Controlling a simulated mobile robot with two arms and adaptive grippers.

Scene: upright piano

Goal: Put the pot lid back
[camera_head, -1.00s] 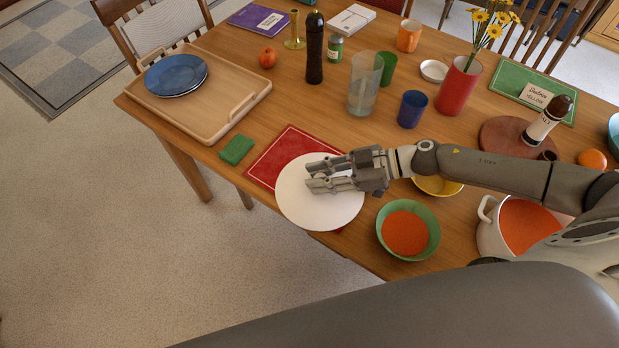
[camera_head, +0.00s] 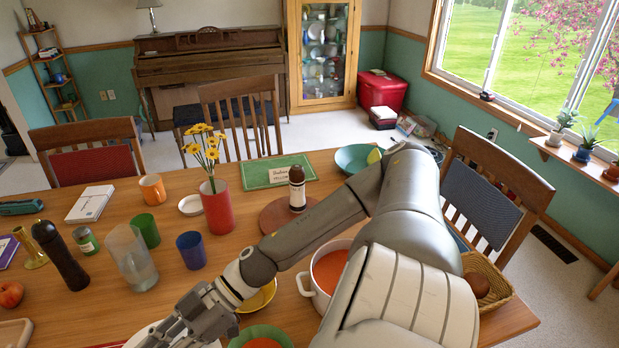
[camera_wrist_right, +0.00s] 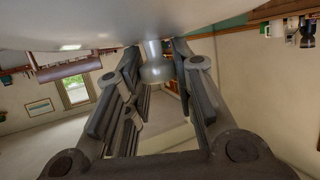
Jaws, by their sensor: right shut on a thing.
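The white pot (camera_head: 318,299) stands on the table right of the middle in the head view, uncovered and with orange-red contents. My right arm hides part of it. My right gripper (camera_head: 178,328) is at the bottom edge, left of the pot, apart from it. It is shut on the knob (camera_wrist_right: 156,71) of the pot lid; the wrist view shows the knob between the fingers and the pale lid (camera_wrist_right: 90,24) across the top. In the head view only a white sliver of the lid (camera_head: 141,336) shows beside the gripper. My left gripper is not in view.
A yellow bowl (camera_head: 262,297) and a green bowl (camera_head: 262,335) lie between gripper and pot. A round wooden board (camera_head: 275,216) with a brown-capped bottle (camera_head: 297,188) is behind the pot, a basket (camera_head: 492,290) to its right. A blue cup (camera_head: 191,250) stands behind the gripper.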

